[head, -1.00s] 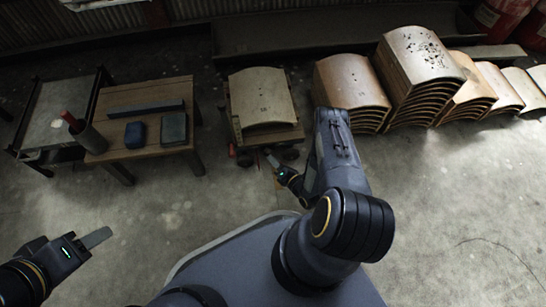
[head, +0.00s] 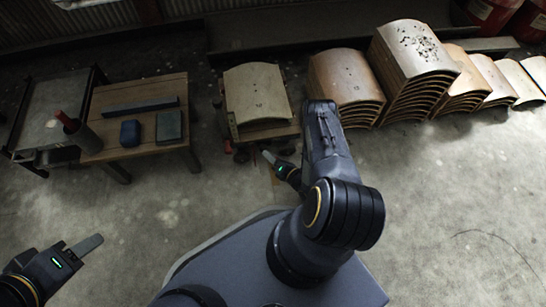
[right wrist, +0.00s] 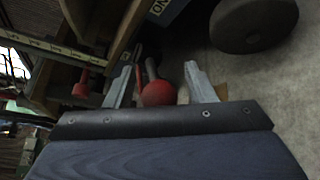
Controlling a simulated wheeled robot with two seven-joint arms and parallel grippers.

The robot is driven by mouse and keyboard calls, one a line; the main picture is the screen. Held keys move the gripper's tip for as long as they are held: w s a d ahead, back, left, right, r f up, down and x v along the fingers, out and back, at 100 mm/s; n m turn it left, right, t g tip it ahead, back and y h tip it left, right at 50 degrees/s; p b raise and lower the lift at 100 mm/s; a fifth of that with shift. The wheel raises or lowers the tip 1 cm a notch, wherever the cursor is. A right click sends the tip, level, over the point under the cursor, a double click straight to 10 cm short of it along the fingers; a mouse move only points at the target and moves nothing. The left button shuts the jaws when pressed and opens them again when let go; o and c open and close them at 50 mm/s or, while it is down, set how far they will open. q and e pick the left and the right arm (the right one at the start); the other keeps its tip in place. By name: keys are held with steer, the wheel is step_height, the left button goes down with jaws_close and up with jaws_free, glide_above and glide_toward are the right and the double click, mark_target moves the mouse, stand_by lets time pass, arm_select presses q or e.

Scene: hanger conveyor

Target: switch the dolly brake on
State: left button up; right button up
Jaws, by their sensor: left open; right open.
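The dolly (head: 268,136) is a low wooden cart on dark wheels, carrying a stack of curved panels (head: 257,92). In the right wrist view, a red ball knob (right wrist: 158,93) on a dark lever stands between the two fingers of my open right gripper (right wrist: 158,78). I cannot tell whether the fingers touch it. An "ON" label (right wrist: 158,8) shows above it, partly cut off. In the head view my right gripper (head: 268,157) is low at the dolly's front edge. My left gripper (head: 85,243) is open and empty over bare floor, far from the dolly.
A second red knob (right wrist: 82,85) is left of the fingers in the right wrist view, and a dark wheel (right wrist: 253,24) is at upper right. A wooden table (head: 138,93) stands left of the dolly. More panel stacks (head: 347,83) stand right. The front floor is clear.

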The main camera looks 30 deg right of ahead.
steer(key=a+p+v, duration=0.1)
steer(key=p+v, duration=0.2)
steer(key=v, duration=0.4)
steer(key=shift+s+d, duration=0.35)
steer(key=shift+d, duration=0.2)
